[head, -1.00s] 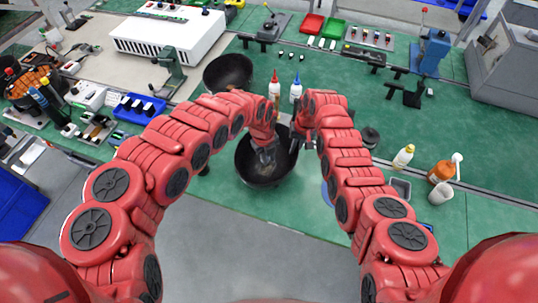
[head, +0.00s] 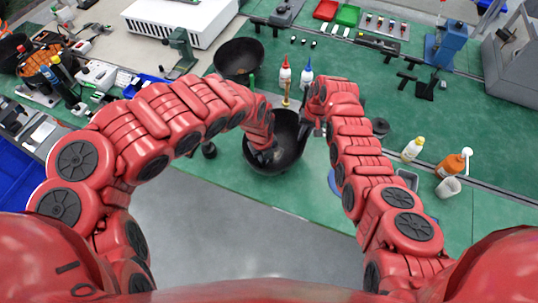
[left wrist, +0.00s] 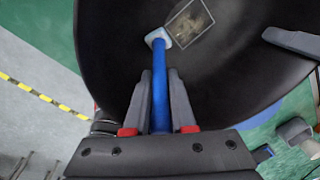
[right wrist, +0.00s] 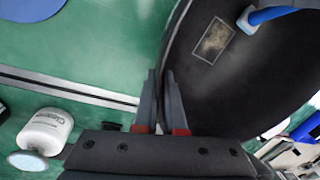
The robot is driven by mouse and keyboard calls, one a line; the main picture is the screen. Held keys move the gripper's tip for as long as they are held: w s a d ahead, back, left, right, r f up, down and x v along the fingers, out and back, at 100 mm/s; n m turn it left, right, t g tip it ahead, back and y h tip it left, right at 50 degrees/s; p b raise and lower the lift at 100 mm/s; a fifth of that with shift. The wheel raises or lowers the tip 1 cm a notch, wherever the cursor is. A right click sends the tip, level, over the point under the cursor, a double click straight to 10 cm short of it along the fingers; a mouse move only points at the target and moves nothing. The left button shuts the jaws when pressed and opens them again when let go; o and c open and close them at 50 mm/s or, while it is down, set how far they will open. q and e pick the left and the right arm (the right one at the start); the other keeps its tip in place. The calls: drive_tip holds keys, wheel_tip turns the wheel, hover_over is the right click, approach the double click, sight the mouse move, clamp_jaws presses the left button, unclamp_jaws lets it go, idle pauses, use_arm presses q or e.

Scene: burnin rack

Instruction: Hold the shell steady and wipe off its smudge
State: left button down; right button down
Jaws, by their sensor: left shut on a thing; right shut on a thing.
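The shell is a black bowl (head: 290,155) at the front edge of the green bench. Its smudge (left wrist: 190,25) is a brownish patch inside a pale square outline on the inner wall; it also shows in the right wrist view (right wrist: 213,40). My left gripper (left wrist: 160,78) is shut on a blue-handled wiping tool (left wrist: 160,100). The tool's pale square head (left wrist: 158,38) is inside the shell, beside the outline's corner; whether it touches the wall I cannot tell. My right gripper (right wrist: 160,78) is shut on the shell's rim, on its right side in the head view.
A second black bowl (head: 238,58) stands behind on the bench. Bottles with red (head: 285,72) and blue (head: 306,76) tips stand behind the shell. To the right are a yellow-capped bottle (head: 412,150), an orange bottle (head: 452,166) and a white cup (head: 448,188).

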use_arm(q)
drive_tip(key=shift+a, duration=0.2)
drive_tip(key=shift+w+d+r, duration=0.1)
drive_tip(key=shift+w+d, duration=0.3)
drive_tip(key=shift+w, duration=0.35)
drive_tip(key=shift+w+d+r, duration=0.1)
drive_tip(key=shift+w+d, duration=0.25)
drive_tip(key=shift+w, duration=0.35)
drive_tip(key=shift+w+d, duration=0.15)
drive_tip(key=shift+w, duration=0.4)
drive_tip(key=shift+w+d, duration=0.4)
drive_tip(key=shift+w, duration=0.05)
drive_tip(key=shift+w+d, duration=0.45)
drive_tip(key=shift+w, duration=0.85)
drive_tip(key=shift+s+a, duration=0.35)
drive_tip(key=shift+s, duration=0.05)
drive_tip(key=shift+s+a+f, duration=0.1)
drive_tip(key=shift+s+a, duration=0.35)
drive_tip(key=shift+s, duration=0.6)
drive_tip(key=shift+s+a, duration=0.4)
drive_tip(key=shift+s, duration=0.6)
drive_tip(key=shift+s+a+f, duration=0.1)
drive_tip(key=shift+s+a, duration=0.35)
drive_tip(key=shift+s, duration=0.6)
drive_tip(key=shift+s+a, duration=0.15)
drive_tip(key=shift+s, duration=0.1)
